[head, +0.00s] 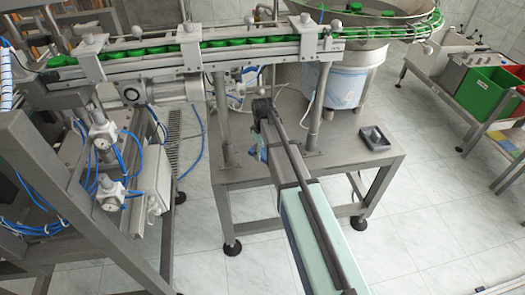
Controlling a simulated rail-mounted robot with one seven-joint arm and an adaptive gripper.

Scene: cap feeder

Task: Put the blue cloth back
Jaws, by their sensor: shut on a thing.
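My arm reaches up from the bottom middle, and my gripper (263,108) is at its far end over the table, seen from behind and mostly hidden by the arm. A small light-blue patch, which looks like part of the blue cloth (262,152), shows at the left side of the arm's end. My gripper is shut on it. The fingertips and most of the cloth are hidden. I cannot tell whether the cloth touches the table.
A grey steel table (345,158) carries a small dark tray (375,138) at its right. Above runs a conveyor with green caps (220,42), leading from a feeder bowl (365,30). Posts stand on both sides of my gripper. Green (484,92) and red bins stand at right.

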